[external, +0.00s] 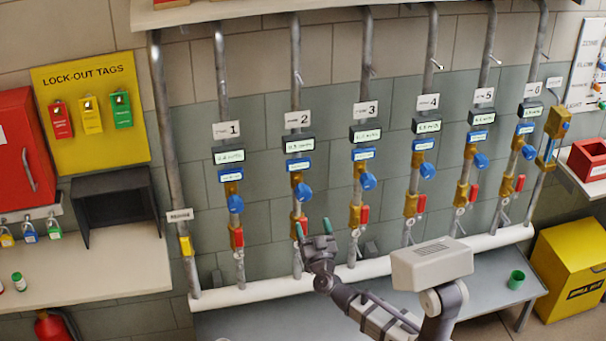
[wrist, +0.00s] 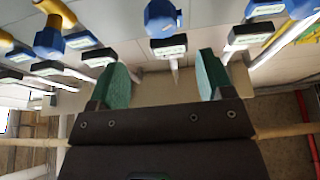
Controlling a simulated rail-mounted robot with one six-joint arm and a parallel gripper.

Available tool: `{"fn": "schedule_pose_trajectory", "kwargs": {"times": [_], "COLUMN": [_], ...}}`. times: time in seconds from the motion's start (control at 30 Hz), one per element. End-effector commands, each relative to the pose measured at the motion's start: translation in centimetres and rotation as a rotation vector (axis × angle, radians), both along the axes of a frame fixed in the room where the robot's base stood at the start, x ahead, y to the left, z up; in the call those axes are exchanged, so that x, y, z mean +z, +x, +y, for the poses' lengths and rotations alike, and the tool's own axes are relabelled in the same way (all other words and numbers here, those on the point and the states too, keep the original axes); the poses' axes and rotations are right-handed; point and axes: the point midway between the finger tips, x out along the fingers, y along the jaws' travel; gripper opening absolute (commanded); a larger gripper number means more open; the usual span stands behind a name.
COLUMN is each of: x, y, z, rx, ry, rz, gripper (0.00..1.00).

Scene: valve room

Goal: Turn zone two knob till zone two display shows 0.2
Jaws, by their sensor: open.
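The zone two knob (external: 303,192) is blue and sits on the pipe under the "2" label (external: 297,120). The dark zone two display (external: 299,145) is above it, with a blue-framed plate (external: 299,165) between; its digits are too small to read. My gripper (external: 314,228) is open and empty, below and slightly right of the knob, apart from it. Its green fingers cover part of the zone two valve. In the wrist view a blue knob (wrist: 162,18), apparently zone two's, is at the top centre beyond the spread fingers (wrist: 164,80).
The zone one knob (external: 235,204) and zone three knob (external: 368,181) flank it on neighbouring pipes. Red valve handles (external: 237,238) stick out lower down. A white horizontal pipe (external: 250,294) runs along the bottom, above a grey bench (external: 500,275).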

Motion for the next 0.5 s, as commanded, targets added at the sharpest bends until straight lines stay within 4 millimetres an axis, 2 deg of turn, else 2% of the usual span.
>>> {"fn": "schedule_pose_trajectory", "kwargs": {"times": [0.13, 0.23, 0.5], "x": [0.2, 0.9, 3.4], "y": [0.3, 1.5, 7.2], "z": [0.1, 0.5, 2.1], "rx": [-0.002, -0.002, -0.001], "ry": [-0.013, -0.012, -0.013], "rz": [-0.002, -0.002, -0.001], "gripper": [0.73, 0.73, 0.73]}}
